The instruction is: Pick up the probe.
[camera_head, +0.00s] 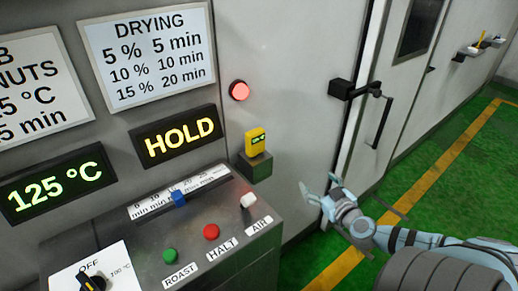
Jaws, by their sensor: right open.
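A yellow handheld unit with a small green display (256,142), which looks like the probe, stands upright in a dark holder (256,166) on the machine's front wall. Its lower part is hidden in the holder. My right gripper (318,185) is open and empty, to the right of the holder and lower in the picture, apart from it. Its fingers point up and left. My left gripper is not in view.
A door handle (378,120) sticks out at right. Green floor (440,150) lies open.

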